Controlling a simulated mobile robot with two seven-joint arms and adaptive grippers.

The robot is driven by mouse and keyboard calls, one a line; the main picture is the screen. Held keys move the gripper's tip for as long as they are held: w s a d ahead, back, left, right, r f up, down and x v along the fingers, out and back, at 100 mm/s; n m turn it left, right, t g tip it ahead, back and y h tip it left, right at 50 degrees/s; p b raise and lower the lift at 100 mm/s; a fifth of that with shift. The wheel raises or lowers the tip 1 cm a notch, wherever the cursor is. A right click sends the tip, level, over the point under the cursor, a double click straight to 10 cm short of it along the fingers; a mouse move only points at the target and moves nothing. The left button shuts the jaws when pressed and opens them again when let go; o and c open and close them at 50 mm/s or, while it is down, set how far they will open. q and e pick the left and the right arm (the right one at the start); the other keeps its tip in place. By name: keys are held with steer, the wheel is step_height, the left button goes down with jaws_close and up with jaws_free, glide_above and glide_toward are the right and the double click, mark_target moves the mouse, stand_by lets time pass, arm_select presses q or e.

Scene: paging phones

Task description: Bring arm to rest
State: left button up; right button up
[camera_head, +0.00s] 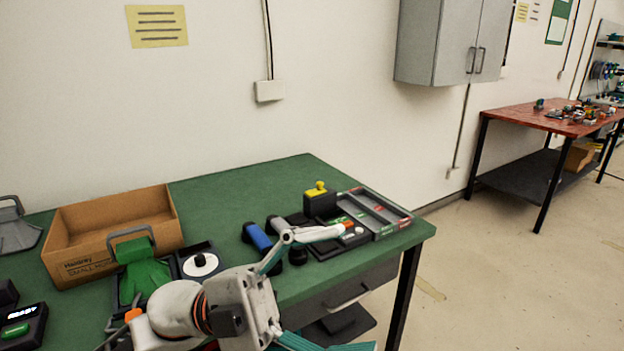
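One arm of mine, which I take to be the left, comes in at the bottom left of the head view. Its gripper (350,290) is over the front edge of the green-topped table (235,200). The teal fingers are spread wide. The upper finger's pale tip overlaps the black device by the grey tray in the picture; I cannot tell whether it touches. The lower finger runs down to the bottom edge of the picture. Nothing shows between the fingers. My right gripper is not in view.
A cardboard box (70,250), a green object with a grey handle (140,270), a round white-topped device (200,264), a blue-and-black handset (258,238), a yellow-knobbed black box (320,203) and a grey tray (380,212) crowd the table. Open floor lies right.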

arm_select(q)
steer(key=w+a+f+n+t+y+p, duration=0.1)
steer(key=w+a+f+n+t, duration=0.3)
steer(key=n+t, duration=0.45)
steer(key=w+a+f+n+t+y, duration=0.2)
steer(key=w+f+n+t, duration=0.2)
steer(key=w+n+t, duration=0.5)
steer(key=a+f+n+t+y, duration=0.25)
steer(key=a+f+y, duration=0.2)
steer(key=f, duration=0.35)
steer(key=a+f+n+t+y, duration=0.25)
steer(key=f+n+y, duration=0.2)
steer(key=f, duration=0.25)
steer(key=s+a+f+n+g+y, duration=0.1)
steer(key=s+a+f+g+y, duration=0.1)
steer(key=s+f, duration=0.3)
steer(key=s+a+f+n+g+y+p, duration=0.1)
steer(key=s+a+f, duration=0.4)
steer(key=f, duration=0.7)
steer(key=s+a+f+n+g+y, duration=0.2)
steer(key=s+a+f+g+y, duration=0.1)
steer(key=s+f, duration=0.4)
step_height(320, 180, down, 3)
steer(key=shift+a+r+g+y+p, duration=0.15)
steer(key=shift+a+g+y+p, duration=0.2)
steer(key=shift+g+y, duration=0.45)
steer(key=shift+n, duration=0.25)
